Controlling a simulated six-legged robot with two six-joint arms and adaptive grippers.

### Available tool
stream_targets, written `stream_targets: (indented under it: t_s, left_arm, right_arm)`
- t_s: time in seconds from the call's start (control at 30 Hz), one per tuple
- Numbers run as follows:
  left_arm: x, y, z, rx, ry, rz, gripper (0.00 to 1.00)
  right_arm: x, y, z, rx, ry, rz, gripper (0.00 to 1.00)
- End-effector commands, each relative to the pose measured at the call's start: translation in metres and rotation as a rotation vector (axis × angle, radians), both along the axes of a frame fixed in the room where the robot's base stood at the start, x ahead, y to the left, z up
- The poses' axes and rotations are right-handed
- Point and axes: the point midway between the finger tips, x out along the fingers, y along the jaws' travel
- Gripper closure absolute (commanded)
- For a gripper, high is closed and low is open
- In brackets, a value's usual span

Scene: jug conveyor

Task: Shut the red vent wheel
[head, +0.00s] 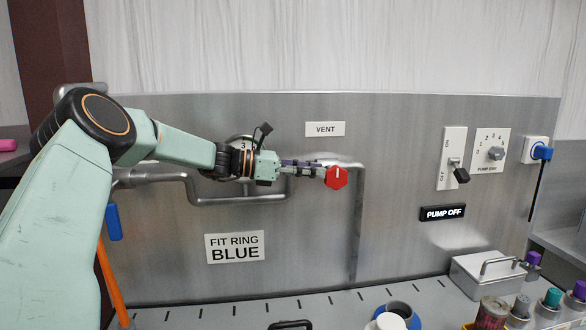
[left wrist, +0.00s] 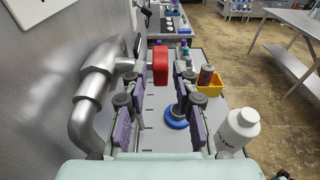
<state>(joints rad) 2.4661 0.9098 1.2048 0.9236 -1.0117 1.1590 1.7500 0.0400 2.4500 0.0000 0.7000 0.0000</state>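The red vent wheel (head: 336,177) is a small red knob with a short white upright mark on its face. It sits at the end of a metal pipe (head: 240,200) on the steel panel, below the VENT label (head: 325,129). My left gripper (head: 318,171) reaches it from the left. In the left wrist view the red wheel (left wrist: 160,66) lies ahead between the fingertips of my open left gripper (left wrist: 157,75), with gaps seen on both sides. Whether a finger touches it, I cannot tell. My right gripper is not in view.
The panel carries a switch (head: 452,160), a pump dial (head: 491,151) and a PUMP OFF sign (head: 443,213). Bottles, a blue ring (left wrist: 177,117), a yellow bin (left wrist: 210,82) and a white jug (left wrist: 238,130) stand on the counter. The pipe runs close to my left fingers.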

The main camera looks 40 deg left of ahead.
Motion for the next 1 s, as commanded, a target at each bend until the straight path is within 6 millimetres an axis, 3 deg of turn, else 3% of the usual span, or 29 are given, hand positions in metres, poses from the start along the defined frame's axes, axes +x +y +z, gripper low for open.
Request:
stream_targets:
  t_s: [0.2, 0.4, 1.0]
  left_arm:
    - [-0.027, 0.024, 0.006, -0.005, -0.004, 0.001, 0.72]
    - [-0.039, 0.034, 0.007, -0.003, 0.0, 0.0, 0.72]
    - [-0.042, 0.035, 0.007, 0.0, 0.001, -0.001, 0.72]
  right_arm:
    - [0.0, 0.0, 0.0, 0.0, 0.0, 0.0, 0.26]
    - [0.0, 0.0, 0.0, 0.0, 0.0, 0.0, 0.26]
    - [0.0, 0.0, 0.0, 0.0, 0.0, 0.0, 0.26]
